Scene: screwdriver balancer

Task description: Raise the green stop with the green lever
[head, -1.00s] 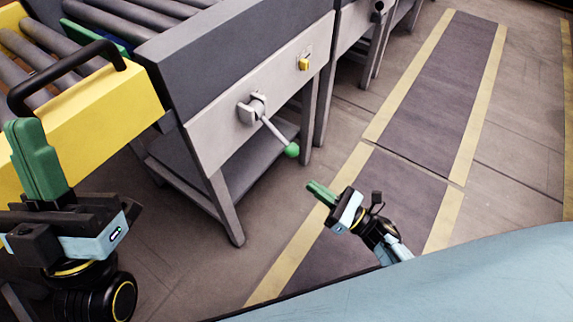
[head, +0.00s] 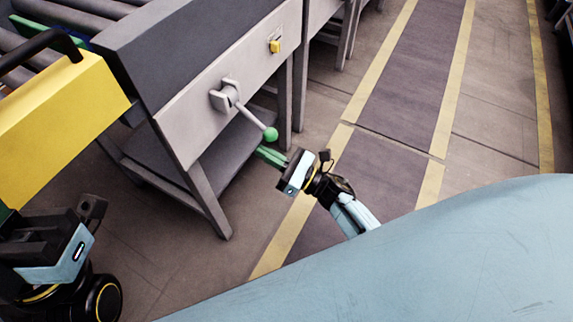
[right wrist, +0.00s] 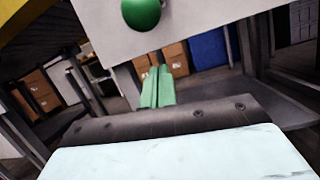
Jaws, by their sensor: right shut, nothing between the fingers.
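The lever (head: 238,104) is a light grey rod on the front panel, slanting down to the right to a green ball knob (head: 270,134). The knob also shows at the top of the right wrist view (right wrist: 142,13). My right gripper (head: 265,153) is shut and empty, its green fingers just below the knob. In the right wrist view a gap shows between fingertips and knob. My left gripper is at the lower left edge, its fingers mostly out of frame. A green strip (head: 30,22) shows beside the rollers; I cannot tell whether it is the green stop.
The grey conveyor frame (head: 190,50) carries the panel, with a small yellow switch (head: 274,46) right of the lever. The floor right of the conveyor is clear.

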